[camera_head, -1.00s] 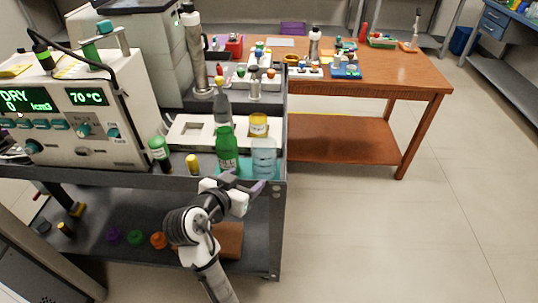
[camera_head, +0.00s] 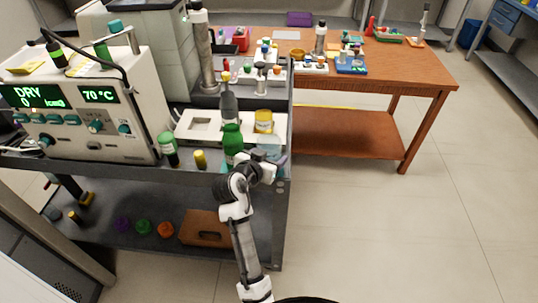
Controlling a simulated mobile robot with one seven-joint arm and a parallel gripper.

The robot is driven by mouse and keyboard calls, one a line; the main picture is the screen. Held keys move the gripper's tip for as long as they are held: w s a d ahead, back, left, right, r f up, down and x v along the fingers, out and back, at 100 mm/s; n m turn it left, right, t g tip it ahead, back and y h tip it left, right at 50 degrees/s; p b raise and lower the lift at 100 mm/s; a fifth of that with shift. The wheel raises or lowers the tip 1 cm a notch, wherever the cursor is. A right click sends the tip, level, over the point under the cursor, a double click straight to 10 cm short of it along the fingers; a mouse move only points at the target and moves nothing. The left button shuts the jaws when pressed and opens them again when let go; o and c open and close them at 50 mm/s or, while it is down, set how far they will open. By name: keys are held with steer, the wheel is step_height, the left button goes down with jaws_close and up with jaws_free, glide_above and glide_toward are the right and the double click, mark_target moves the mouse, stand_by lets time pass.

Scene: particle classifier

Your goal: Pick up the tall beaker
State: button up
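The tall beaker (camera_head: 269,145) is clear and pale blue. It stands upright at the front right corner of the cart's top, beside a green bottle (camera_head: 232,142) and in front of a yellow-labelled jar (camera_head: 264,121). My gripper (camera_head: 270,163) is at the beaker's near side, low against it in the picture. The white wrist hides the lower part of the beaker and most of the fingers. I cannot tell whether the fingers touch the beaker or how far apart they are.
A grey bottle (camera_head: 229,106), a white tray (camera_head: 196,125), a green-capped bottle (camera_head: 168,149) and a small yellow vial (camera_head: 200,159) stand close by. The analyser (camera_head: 120,140) fills the cart's left. A wooden table (camera_head: 410,75) is behind. The floor at right is clear.

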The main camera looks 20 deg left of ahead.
steer(key=shift+c, duration=0.5)
steer(key=c, duration=0.7)
steer(key=shift+c, duration=0.3)
steer(key=shift+r, duration=0.3)
